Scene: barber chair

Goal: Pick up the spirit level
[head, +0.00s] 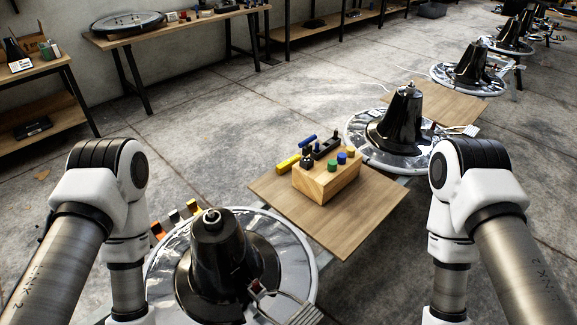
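A small yellow bar (289,164), which looks like the spirit level, lies on the wooden board (345,220) just left of a wooden block. It is too small to make out a vial. A blue bar (307,141) lies just behind it. My two arms come in from the left and right lower corners and bend down out of the picture. Neither gripper shows, so I cannot see whether they are open or shut.
The wooden block (326,182) holds several colour-capped tools. A black cone on a shiny round base (220,250) stands in front of the board, another (400,120) behind it. More bases line up far right. Workbenches (180,35) stand at the back left. Concrete floor between is clear.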

